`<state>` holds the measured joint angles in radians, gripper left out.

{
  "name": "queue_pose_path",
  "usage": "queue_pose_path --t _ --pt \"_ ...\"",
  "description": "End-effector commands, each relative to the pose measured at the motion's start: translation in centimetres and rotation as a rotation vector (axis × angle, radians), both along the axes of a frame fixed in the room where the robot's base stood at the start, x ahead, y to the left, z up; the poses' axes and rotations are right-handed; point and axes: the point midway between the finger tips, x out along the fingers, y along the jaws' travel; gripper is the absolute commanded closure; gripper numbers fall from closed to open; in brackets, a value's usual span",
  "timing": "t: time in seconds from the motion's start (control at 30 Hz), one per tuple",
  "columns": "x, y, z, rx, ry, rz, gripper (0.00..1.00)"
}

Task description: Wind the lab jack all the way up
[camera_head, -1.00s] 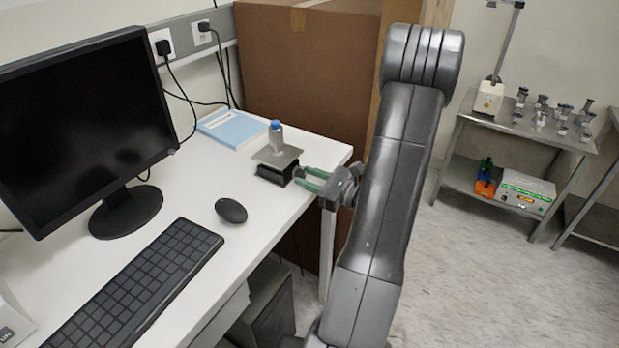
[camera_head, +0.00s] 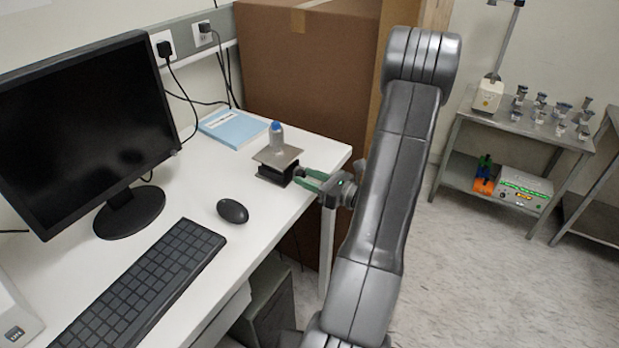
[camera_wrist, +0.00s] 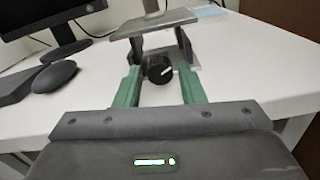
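The lab jack (camera_head: 276,155) stands on the white desk near its right corner, its metal top plate a little above the black base. A small bottle with a blue cap (camera_head: 277,134) stands upright on the plate. In the wrist view the jack's round black knob (camera_wrist: 160,69) with a white mark faces me, below the top plate (camera_wrist: 156,22). My gripper (camera_head: 302,179) is at the jack's right side. In the wrist view its green fingers (camera_wrist: 159,72) are apart, one on each side of the knob, with visible gaps. Whether the tips reach beside the knob is hard to tell.
A mouse (camera_head: 232,211), a keyboard (camera_head: 139,288) and a monitor (camera_head: 85,130) are to the left on the desk. A blue book (camera_head: 234,129) lies behind the jack. A large cardboard box (camera_head: 308,80) stands behind the desk. A steel cart (camera_head: 530,130) is at the far right.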

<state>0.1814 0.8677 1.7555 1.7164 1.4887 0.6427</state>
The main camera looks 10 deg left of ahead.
Motion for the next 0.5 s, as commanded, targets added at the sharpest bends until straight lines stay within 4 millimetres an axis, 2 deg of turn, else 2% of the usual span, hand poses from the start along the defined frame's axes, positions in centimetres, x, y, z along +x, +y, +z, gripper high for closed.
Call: queue_pose_path --t 0.33,0.5 --pt "0.0 -0.1 0.0 0.000 -0.001 0.000 0.51" --pt "-0.4 -1.3 -0.1 -0.002 -0.001 -0.003 0.51"
